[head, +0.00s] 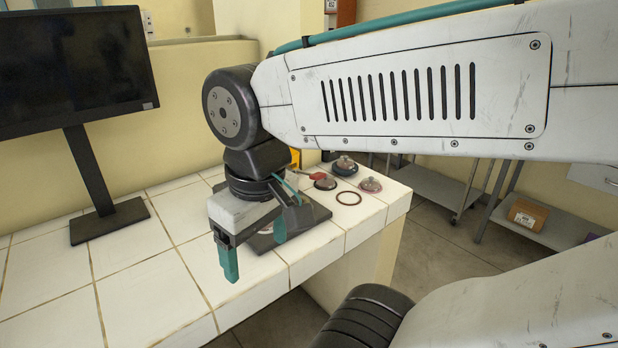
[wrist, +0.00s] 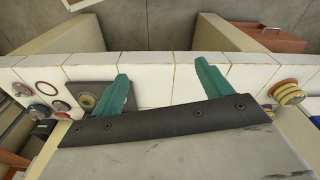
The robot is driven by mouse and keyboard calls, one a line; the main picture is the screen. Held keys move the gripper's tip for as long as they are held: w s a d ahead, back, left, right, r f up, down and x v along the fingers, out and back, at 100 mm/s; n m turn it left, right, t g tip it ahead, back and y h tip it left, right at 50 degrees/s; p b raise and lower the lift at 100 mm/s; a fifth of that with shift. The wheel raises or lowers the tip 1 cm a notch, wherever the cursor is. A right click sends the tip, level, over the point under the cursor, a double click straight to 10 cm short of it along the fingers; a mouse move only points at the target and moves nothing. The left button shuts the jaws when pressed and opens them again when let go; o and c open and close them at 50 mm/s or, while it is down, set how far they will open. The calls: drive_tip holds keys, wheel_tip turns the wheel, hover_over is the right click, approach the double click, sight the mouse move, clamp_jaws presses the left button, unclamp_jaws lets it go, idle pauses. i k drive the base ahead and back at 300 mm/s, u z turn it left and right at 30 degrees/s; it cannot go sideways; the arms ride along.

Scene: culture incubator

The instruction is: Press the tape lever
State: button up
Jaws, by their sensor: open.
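My gripper (head: 256,258) is open and empty, its two teal fingers spread apart above the white tiled counter. It also shows in the wrist view (wrist: 164,70), with bare tiles between the fingertips. A dark square plate (head: 317,214) lies on the counter just beyond the gripper, partly hidden by it. In the wrist view the plate (wrist: 98,87) lies left of the left finger and carries a small tan disc. A small red lever-like part (head: 315,176) shows behind the gripper; I cannot tell whether it is the tape lever.
A dark red ring (head: 349,198) and several round lidded pieces (head: 370,185) lie near the counter's right end. A black monitor (head: 75,75) stands at the left. A stack of yellow rings (wrist: 287,92) shows at the wrist view's right. The front tiles (head: 130,245) are clear.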

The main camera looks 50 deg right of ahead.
sight(319, 175)
drive_tip(key=z, duration=2.85)
drive_tip(key=i, duration=0.4)
drive_tip(key=u, duration=2.55)
